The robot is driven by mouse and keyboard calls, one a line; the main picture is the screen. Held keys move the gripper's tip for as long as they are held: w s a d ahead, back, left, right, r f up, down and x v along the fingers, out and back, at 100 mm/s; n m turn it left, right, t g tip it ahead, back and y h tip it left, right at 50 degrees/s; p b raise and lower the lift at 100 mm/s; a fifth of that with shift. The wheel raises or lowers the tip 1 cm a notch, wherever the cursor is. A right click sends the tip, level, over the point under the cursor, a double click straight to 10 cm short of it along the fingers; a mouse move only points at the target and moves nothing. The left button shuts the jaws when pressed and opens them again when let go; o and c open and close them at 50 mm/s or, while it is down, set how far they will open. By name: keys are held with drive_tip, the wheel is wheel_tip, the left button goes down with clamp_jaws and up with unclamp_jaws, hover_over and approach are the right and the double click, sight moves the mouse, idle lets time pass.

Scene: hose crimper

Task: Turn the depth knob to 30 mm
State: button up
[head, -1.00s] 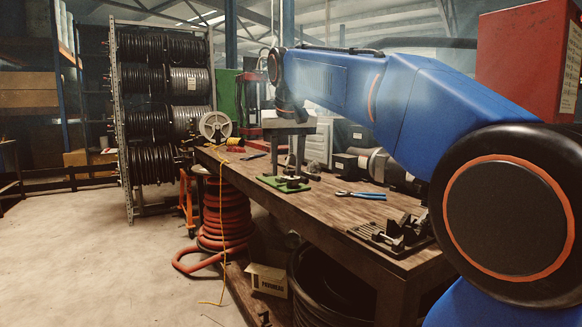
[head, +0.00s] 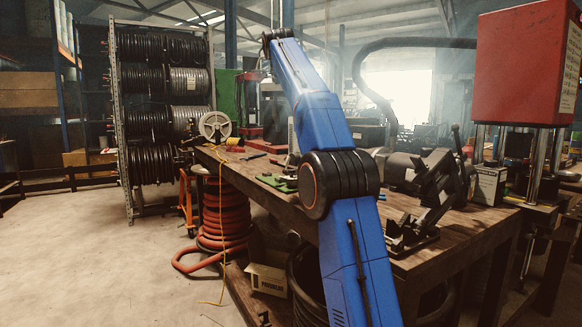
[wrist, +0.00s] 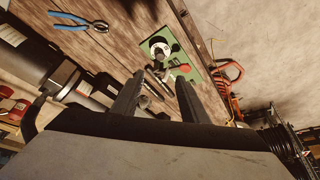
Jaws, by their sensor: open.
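A green base plate (wrist: 187,58) lies on the bench. I cannot tell for sure which part is the depth knob, and no number or pointer can be read. My gripper (wrist: 160,79) is open, its two fingers apart on the near side of the plate, with small dark metal parts in view between them. In the head view part of the green plate (head: 272,181) shows beside my arm, which hides the rest and my gripper.
Blue-handled pliers (wrist: 78,21) lie on the bench, left of the plate in the wrist view. A black lever tool (head: 430,200) stands at the bench's near end. A red-headed press (head: 520,65) is at right. The floor at left is clear.

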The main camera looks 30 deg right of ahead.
sight(291, 171)
drive_tip(key=x, duration=1.7)
drive_tip(key=shift+d+f, duration=0.1)
drive_tip(key=shift+d, duration=0.1)
drive_tip(key=shift+c, duration=0.2)
clamp_jaws()
